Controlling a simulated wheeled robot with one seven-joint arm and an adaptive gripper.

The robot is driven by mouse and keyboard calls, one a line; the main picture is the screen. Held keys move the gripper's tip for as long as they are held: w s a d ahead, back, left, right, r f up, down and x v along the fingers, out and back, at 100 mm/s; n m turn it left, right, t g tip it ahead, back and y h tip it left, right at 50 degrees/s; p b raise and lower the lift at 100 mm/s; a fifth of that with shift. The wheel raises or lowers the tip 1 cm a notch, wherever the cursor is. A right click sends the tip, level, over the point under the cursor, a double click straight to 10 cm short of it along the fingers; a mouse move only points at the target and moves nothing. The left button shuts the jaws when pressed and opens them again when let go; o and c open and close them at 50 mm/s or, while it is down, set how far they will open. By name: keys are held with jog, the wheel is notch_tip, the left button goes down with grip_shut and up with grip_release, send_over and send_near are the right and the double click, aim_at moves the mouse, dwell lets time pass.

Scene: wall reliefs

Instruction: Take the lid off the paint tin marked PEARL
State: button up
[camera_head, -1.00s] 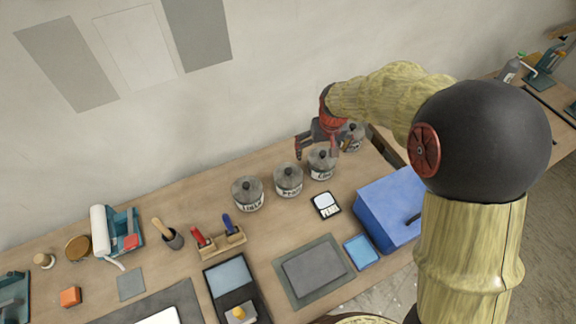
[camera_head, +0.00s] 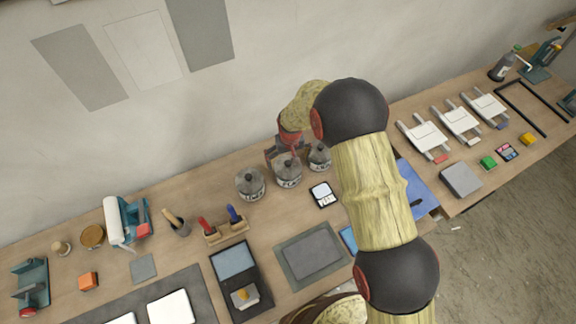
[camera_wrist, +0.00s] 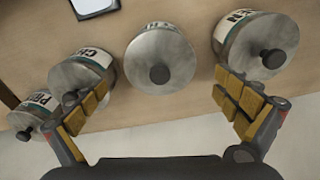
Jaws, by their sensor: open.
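Several grey lidded tins with black knobs stand in a row near the wall. My gripper (camera_wrist: 160,91) is open and empty; in the wrist view its fingers lie either side of a middle tin (camera_wrist: 160,56), whose label I cannot read. The tin on the right (camera_wrist: 257,45) ends in "EN"; one on the left (camera_wrist: 82,75) starts "CH"; the far-left tin (camera_wrist: 36,112) seems to start "PE". In the head view, my gripper (camera_head: 285,157) is just behind the second tin (camera_head: 287,172), between the left tin (camera_head: 250,184) and the third (camera_head: 319,157). All visible lids are on.
A small scale (camera_head: 323,194) lies in front of the tins. A tool stand (camera_head: 224,229) is front left, and a blue box (camera_head: 416,190) is partly hidden behind my arm.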

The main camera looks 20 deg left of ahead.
aim_at(288, 162)
jog(key=shift+w+a+f, duration=0.1)
jog(key=shift+f, duration=0.7)
jog(key=shift+w+a+f, duration=0.1)
jog(key=shift+f, duration=0.7)
jog(key=shift+c, duration=0.8)
